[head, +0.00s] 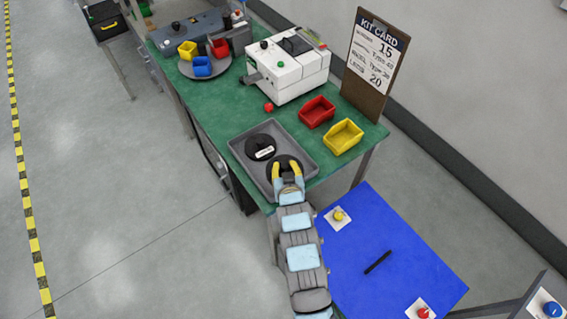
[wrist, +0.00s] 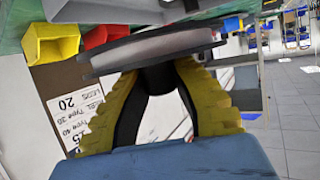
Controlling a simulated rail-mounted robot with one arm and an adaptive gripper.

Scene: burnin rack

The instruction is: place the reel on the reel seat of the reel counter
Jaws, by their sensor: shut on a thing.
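A dark reel (head: 283,159) is at the grey tray's right end, under my gripper (head: 286,170). In the wrist view, my gripper (wrist: 157,82) has its yellow fingers closed on the dark hub of this reel (wrist: 155,50). The reel's flange spans across just beyond the fingertips. Whether it touches the tray floor I cannot tell. A second dark reel with a white label (head: 261,147) lies in the tray's left part. The white machine with a dark screen (head: 290,68), likely the reel counter, stands farther back on the green table. I cannot make out its reel seat clearly.
The grey tray (head: 240,150) sits at the green table's near end. A red bin (head: 317,112) and a yellow bin (head: 343,137) stand right of it. A kit card (head: 374,58) stands behind. A small red button (head: 269,107) lies between tray and machine.

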